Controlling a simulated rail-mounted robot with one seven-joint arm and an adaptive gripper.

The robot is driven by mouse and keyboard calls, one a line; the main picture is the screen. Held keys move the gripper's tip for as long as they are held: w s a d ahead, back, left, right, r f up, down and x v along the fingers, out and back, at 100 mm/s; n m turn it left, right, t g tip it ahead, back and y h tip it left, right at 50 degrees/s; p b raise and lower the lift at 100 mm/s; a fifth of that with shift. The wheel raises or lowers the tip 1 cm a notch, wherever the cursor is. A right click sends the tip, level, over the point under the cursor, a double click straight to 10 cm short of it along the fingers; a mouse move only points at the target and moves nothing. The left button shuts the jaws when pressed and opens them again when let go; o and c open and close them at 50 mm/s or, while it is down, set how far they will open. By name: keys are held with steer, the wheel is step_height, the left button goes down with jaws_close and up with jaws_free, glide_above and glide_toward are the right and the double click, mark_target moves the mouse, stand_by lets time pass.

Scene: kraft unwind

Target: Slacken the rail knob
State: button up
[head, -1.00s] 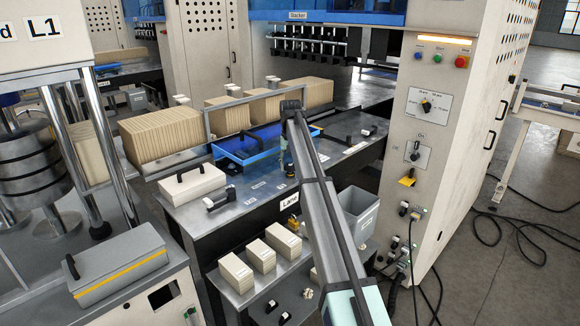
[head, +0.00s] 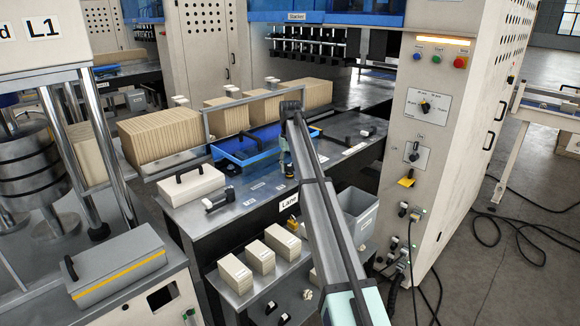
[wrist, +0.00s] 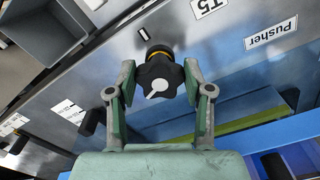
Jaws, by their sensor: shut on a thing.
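The rail knob (wrist: 160,78) is a black lobed star knob with a white pointer mark on its face and a yellow ring behind it. It shows in the wrist view, on a grey metal rail face. My gripper (wrist: 162,88) has its two green-grey fingers on either side of the knob and is shut on it.
The wrist view shows a "Pusher" label (wrist: 271,37), a "T5" label (wrist: 209,5) and a grey bin (wrist: 45,32). In the head view, stacks of kraft sheets (head: 160,140) stand behind a rail, and a control cabinet (head: 440,160) stands at right. Cables lie on the floor.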

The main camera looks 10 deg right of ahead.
mark_target(290, 166)
steer(key=o, duration=1.2)
steer(key=shift+f, duration=0.25)
steer(key=shift+c, duration=0.2)
steer(key=shift+r, duration=0.15)
step_height(290, 166, up, 12)
